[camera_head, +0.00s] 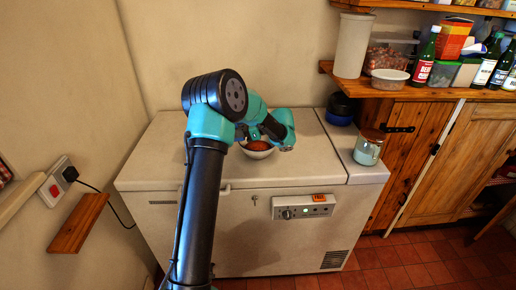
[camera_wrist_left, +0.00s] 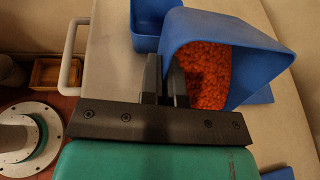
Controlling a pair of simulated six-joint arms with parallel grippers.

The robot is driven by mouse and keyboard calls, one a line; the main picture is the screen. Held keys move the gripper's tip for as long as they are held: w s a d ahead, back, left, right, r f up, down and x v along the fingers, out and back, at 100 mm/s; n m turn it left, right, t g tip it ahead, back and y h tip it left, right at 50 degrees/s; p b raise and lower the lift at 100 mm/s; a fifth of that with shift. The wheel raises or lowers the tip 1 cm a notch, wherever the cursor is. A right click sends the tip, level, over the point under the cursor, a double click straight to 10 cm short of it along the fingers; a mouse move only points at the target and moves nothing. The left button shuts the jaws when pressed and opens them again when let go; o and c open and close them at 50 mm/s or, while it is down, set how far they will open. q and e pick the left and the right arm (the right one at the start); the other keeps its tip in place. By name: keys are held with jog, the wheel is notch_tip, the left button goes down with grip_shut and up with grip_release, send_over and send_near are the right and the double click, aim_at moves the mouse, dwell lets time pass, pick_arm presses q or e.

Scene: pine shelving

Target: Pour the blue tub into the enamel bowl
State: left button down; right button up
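In the left wrist view an angular blue tub (camera_wrist_left: 250,50) stands open toward the camera, with orange-red grains (camera_wrist_left: 205,78) inside. My left gripper (camera_wrist_left: 165,72) has its dark fingers close together at the tub's near wall, and blue shows between them. In the head view my left arm comes up from the bottom and bends over the freezer. Its gripper (camera_head: 284,140) is beside a pale bowl (camera_head: 258,155) with orange-red contents, partly hidden by the arm. The blue tub cannot be made out in the head view. My right gripper is out of view.
A white chest freezer (camera_head: 145,170) bears the bowl. A wooden shelf (camera_head: 430,92) with bottles and boxes is at the right. The freezer's left top is clear.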

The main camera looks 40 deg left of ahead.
pick_arm(q)
jog(key=shift+w+d+y, duration=0.15)
jog(key=shift+d+y, duration=0.05)
jog(key=shift+y, duration=0.1)
jog(key=shift+w+r+g, duration=0.1)
jog(key=shift+g, duration=0.2)
jog(key=shift+w+d+r+g+y, duration=0.15)
jog(key=shift+d+g+y, duration=0.15)
jog(key=shift+y, duration=0.2)
jog(key=shift+w+d+g+y, duration=0.2)
jog(key=shift+g+y, duration=0.2)
jog(key=shift+y, duration=0.2)
jog(key=shift+a, duration=0.1)
